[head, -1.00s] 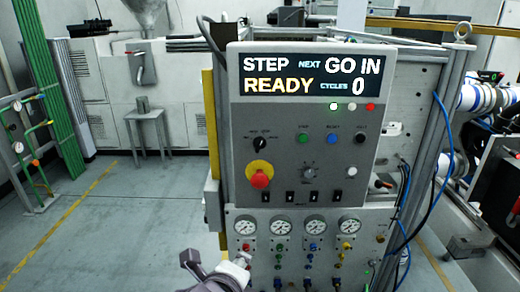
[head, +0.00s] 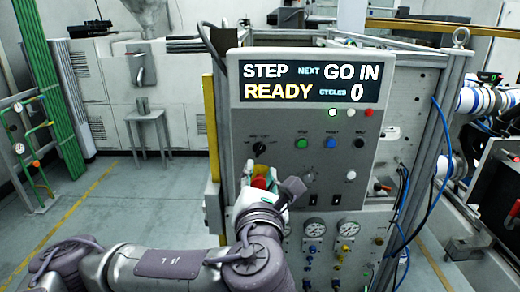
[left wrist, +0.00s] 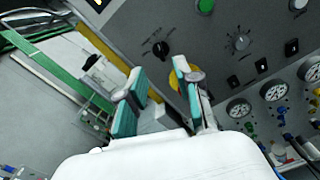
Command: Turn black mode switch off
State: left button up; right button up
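The black mode switch (head: 259,148) is a small rotary knob with printed position marks on the left part of the grey control panel (head: 290,122). It also shows in the left wrist view (left wrist: 161,48), beyond and between the fingertips. I cannot read its setting for sure. My left gripper (head: 262,184) is in front of the panel, below the switch, and covers much of the red emergency stop. In the left wrist view the left gripper (left wrist: 160,70) has its teal-padded fingers apart with nothing between them, clear of the knob. My right gripper is not in view.
Green (head: 302,143), blue (head: 331,143) and black (head: 359,142) buttons sit right of the switch. Pressure gauges (head: 347,228) line the lower panel. The lit display (head: 310,82) shows READY and CYCLES 0. Open floor (head: 110,205) lies to the left.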

aim_at(260, 151)
pick_arm(q)
jog(key=w+p, duration=0.1)
jog(key=w, duration=0.7)
jog(key=shift+w+p, duration=0.2)
jog(key=shift+p, duration=0.2)
grip_shut()
